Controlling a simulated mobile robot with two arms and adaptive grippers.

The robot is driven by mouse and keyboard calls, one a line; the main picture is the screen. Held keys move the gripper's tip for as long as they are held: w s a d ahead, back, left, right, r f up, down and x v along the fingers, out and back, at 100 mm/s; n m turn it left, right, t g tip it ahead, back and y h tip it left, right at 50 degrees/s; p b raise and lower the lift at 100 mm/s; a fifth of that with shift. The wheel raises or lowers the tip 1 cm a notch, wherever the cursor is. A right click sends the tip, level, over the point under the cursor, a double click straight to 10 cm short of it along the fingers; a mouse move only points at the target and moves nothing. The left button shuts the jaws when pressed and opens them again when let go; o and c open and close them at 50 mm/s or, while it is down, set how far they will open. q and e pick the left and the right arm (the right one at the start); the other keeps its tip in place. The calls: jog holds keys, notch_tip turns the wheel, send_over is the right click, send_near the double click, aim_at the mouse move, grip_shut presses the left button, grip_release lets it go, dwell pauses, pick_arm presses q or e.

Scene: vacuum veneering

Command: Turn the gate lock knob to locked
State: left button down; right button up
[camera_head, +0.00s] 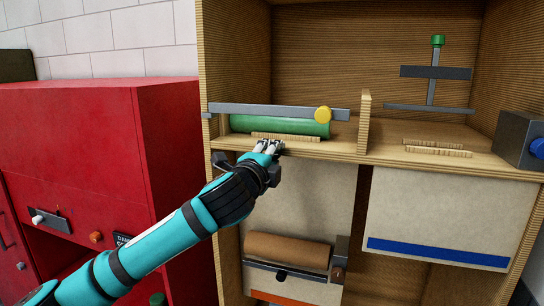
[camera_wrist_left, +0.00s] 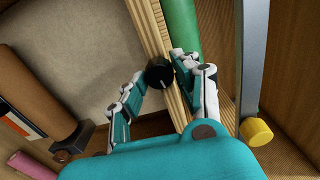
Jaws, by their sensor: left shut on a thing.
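A round black knob (camera_wrist_left: 159,73) with a pale mark on its face sits at the front edge of the wooden shelf in the left wrist view; no label on it can be read. My left gripper (camera_wrist_left: 157,79) is shut on this knob, one finger on each side. In the head view my left gripper (camera_head: 268,147) is at the shelf edge below the green roll (camera_head: 280,126) and hides the knob. A grey bar (camera_head: 250,109) with a yellow knob (camera_head: 323,114) runs across in front of the roll. My right gripper is not in view.
A wooden divider (camera_head: 364,118) stands right of the roll. A brown roll (camera_head: 287,250) hangs below. A red cabinet (camera_head: 70,120) stands at the left.

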pick_arm(q)
jog(key=shift+m, duration=0.9)
jog(key=shift+f, duration=0.1)
jog(key=c, duration=1)
grip_release()
jog(key=shift+s, duration=0.15)
jog(key=v, duration=1.1)
jog(key=shift+s+a, duration=0.1)
jog(key=shift+s, duration=0.25)
